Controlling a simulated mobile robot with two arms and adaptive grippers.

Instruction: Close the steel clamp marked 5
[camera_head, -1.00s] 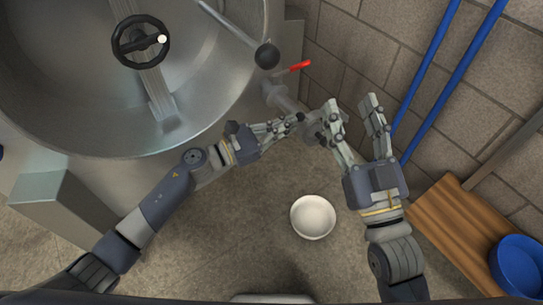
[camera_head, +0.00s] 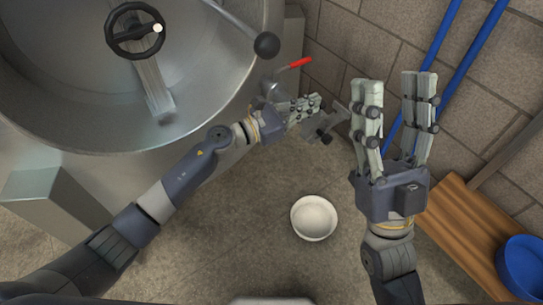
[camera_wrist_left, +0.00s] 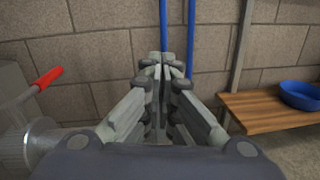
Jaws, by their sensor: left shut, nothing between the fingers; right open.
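The outlet fitting of the steel tank shows in the head view with a grey steel clamp (camera_head: 318,127) at its end, with a dark knob below. No number is readable on it, and I cannot tell whether it is open or closed. My left gripper (camera_head: 312,104) is shut and empty, lying over the pipe at the clamp's upper left and hiding part of it; whether they touch is unclear. Its closed fingers also show in the left wrist view (camera_wrist_left: 164,66). My right gripper (camera_head: 396,85) is open and empty, fingers pointing up, to the right of the clamp.
A red valve handle (camera_head: 294,66) stands above the left gripper. The tank (camera_head: 60,105) has a black handwheel (camera_head: 135,30) and a ball-ended lever (camera_head: 266,45). A white bowl (camera_head: 314,217) is on the floor. Blue poles (camera_head: 478,45), a wooden bench (camera_head: 462,228) and a blue basin (camera_head: 522,266) are at the right.

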